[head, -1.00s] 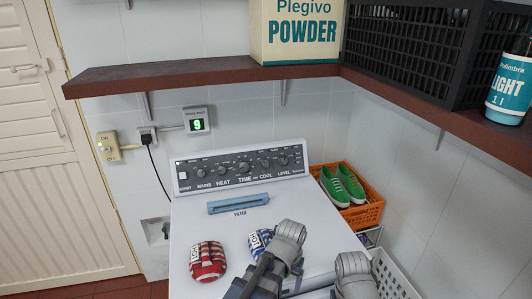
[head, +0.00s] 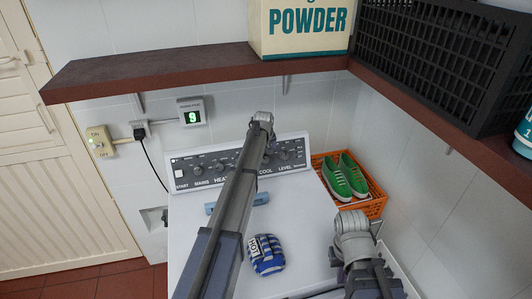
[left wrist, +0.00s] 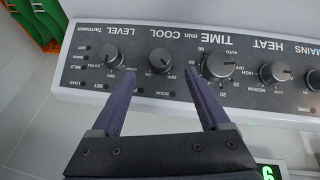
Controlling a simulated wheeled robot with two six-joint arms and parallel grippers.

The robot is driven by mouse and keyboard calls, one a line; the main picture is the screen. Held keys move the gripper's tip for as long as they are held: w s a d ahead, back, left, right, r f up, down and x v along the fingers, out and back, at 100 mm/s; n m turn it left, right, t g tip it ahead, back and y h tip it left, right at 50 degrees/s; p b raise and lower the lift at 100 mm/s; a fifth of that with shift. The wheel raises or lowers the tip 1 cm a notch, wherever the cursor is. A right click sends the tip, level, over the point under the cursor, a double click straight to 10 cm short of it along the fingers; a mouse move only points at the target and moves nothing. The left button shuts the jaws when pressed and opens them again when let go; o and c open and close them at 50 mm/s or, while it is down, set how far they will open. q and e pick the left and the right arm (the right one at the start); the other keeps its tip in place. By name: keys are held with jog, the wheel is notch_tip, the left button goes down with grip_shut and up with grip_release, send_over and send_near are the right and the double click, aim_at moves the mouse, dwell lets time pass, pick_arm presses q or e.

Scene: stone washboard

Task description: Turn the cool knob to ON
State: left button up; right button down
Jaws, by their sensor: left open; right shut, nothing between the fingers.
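The control panel (head: 205,171) stands at the back of the white washing machine, with a row of dark knobs. In the left wrist view the panel appears upside down. The COOL knob (left wrist: 160,60) sits there between the LEVEL knob (left wrist: 112,54) and the TIME knob (left wrist: 218,65). My left gripper (left wrist: 161,78) is open and empty, its two fingers spread on either side of the COOL knob, apart from it. The knob's exact pointer direction is too small to tell. In the head view my left arm covers the panel's middle. My right arm shows lower right; its fingers are hidden.
A blue striped HOT item (head: 267,255) lies on the machine top. An orange crate (head: 372,208) with green shoes stands to the right. A brown shelf (head: 200,68) overhangs the panel. A display (head: 191,116) on the wall reads 9.

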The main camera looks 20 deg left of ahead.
aim_at(266, 159)
pick_arm(q)
jog(key=shift+b+x, duration=3.6)
jog(key=shift+x, duration=0.4)
jog(key=shift+r, duration=0.1)
grip_shut()
